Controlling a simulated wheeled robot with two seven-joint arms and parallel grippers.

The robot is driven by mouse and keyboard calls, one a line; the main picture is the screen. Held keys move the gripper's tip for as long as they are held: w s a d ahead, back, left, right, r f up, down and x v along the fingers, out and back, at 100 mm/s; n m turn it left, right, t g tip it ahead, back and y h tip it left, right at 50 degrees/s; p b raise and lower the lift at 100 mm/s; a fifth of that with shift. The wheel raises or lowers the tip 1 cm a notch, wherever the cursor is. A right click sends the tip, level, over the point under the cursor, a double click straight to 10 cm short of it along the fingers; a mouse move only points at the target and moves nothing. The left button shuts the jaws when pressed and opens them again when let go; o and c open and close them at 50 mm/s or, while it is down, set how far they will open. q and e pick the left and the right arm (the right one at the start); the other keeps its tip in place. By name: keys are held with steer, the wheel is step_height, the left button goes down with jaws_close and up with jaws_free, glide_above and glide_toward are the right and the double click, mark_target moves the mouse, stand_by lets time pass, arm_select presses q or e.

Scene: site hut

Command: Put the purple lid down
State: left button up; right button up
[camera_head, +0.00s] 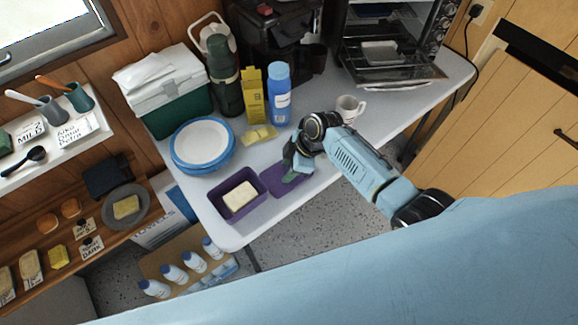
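The purple lid (285,187) is close to the table's front edge, beside the right side of the purple box. It looks flat and close to the tabletop; whether it rests on it is hard to tell. A small green patch (292,178) shows on top of it. My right gripper (291,166) points down at the lid's far part and covers some of it. Its fingertips are small and partly hidden, so its grip is unclear. The open purple box (262,202) holds a pale block (240,196). My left gripper is out of view.
Blue-rimmed plates (202,146), a yellow carton (252,93), a blue bottle (279,93) and a white mug (348,109) stand on the white table (232,236). An oven with its door down (392,70) is behind. The table's right part is fairly clear.

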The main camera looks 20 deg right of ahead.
steer(key=shift+r, duration=0.1)
steer(key=shift+r, duration=0.25)
steer(key=p+v, duration=0.2)
steer(key=v, duration=0.9)
steer(key=shift+d+r, duration=0.15)
steer(key=shift+r, duration=0.15)
